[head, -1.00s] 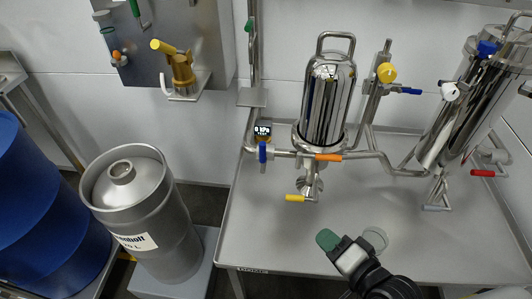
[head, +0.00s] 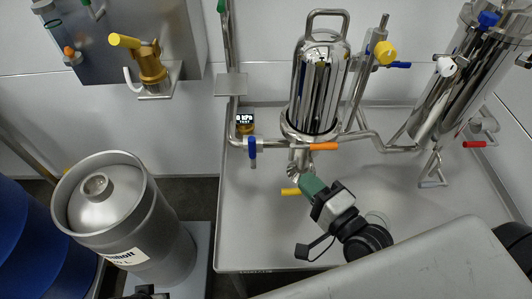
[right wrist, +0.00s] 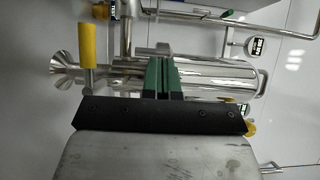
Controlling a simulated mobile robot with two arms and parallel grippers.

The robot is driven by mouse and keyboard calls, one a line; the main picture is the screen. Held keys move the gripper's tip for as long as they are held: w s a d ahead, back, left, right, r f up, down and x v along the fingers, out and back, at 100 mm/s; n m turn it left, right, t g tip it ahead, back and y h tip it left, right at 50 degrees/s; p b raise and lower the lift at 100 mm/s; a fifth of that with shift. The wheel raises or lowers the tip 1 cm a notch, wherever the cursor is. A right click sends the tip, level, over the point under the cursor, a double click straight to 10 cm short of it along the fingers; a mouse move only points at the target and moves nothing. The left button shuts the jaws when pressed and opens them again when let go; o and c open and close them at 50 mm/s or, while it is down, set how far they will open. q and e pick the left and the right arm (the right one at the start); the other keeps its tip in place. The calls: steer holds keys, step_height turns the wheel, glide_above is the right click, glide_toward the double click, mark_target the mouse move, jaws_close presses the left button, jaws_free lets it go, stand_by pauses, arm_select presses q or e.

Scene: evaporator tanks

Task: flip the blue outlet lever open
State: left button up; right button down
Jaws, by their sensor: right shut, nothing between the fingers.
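One blue lever (head: 253,147) hangs down on the horizontal pipe left of the steel vessel (head: 315,85). Another blue lever (head: 398,65) points right from the upright pipe right of the vessel. The picture does not label which is the outlet. My right gripper (head: 311,185) has green fingers closed together, with nothing between them. In the head view it appears just below the vessel's bottom fitting, beside the yellow lever (head: 291,191), and right of and below the first blue lever. The right wrist view shows the closed fingers (right wrist: 163,76) before the vessel, with the yellow lever (right wrist: 89,45) left of them.
An orange lever (head: 323,147) sits on the same pipe, near the gripper. A small display (head: 245,120) stands above the left blue lever. A steel keg (head: 120,220) stands left of the bench (head: 240,225). A red lever (head: 474,144) is at the right.

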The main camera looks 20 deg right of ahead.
mark_target(252, 146)
arm_select(q)
steer(key=v, duration=0.2)
steer(key=shift+r+b, duration=0.35)
arm_select(e)
steer(key=a+x, duration=0.2)
steer(key=x, duration=0.9)
steer(key=shift+s+a, duration=0.3)
steer(key=shift+a, duration=0.05)
arm_select(q)
steer(key=shift+w, duration=0.1)
